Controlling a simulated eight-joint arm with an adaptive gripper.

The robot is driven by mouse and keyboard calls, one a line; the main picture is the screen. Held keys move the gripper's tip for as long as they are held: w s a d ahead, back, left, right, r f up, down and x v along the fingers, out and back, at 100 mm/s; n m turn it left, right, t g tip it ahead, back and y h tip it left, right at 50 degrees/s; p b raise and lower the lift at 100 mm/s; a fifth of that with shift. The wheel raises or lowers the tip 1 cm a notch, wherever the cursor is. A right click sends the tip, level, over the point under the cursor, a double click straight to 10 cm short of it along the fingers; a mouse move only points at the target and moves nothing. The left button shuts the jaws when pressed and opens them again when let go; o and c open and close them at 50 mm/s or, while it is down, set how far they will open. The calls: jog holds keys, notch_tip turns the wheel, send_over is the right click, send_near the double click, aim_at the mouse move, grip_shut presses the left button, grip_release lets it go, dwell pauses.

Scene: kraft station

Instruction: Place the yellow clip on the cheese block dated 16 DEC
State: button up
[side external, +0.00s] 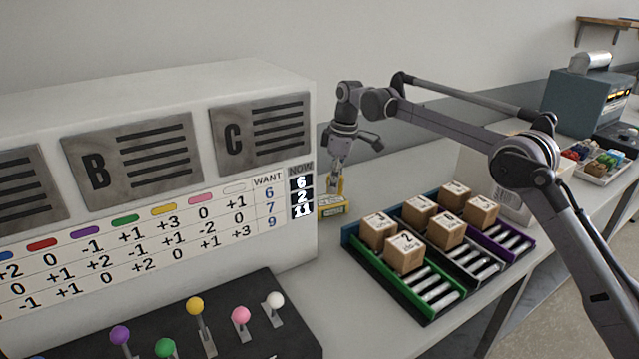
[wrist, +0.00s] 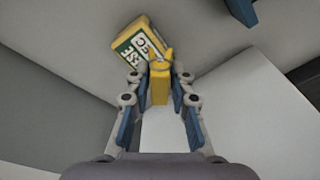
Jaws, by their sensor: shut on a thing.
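My gripper (side external: 338,178) is shut on the yellow clip (wrist: 160,88), which sits between the fingertips in the wrist view (wrist: 160,80). The clip also shows as a small yellow piece under the fingers (side external: 337,188) in the side view. A yellow cheese block (wrist: 126,38) with a white and green label lies just beyond the clip. Its label partly reads "EC" and "ESE"; the day number is not readable. In the side view the block (side external: 331,208) is directly below my gripper, near the panel's right edge. I cannot tell whether clip and block touch.
A roller rack (side external: 433,312) with green, black and purple lanes holds several cardboard boxes (side external: 404,253) right of the block. A large white panel (side external: 180,85) stands close on the left, with coloured knobs (side external: 196,306) in front. A blue-grey machine (side external: 590,98) is at the back right.

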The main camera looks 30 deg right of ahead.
aim_at(335, 205)
jog(key=shift+f, duration=1.7)
jog(key=shift+f, duration=0.1)
jog(key=o, duration=0.9)
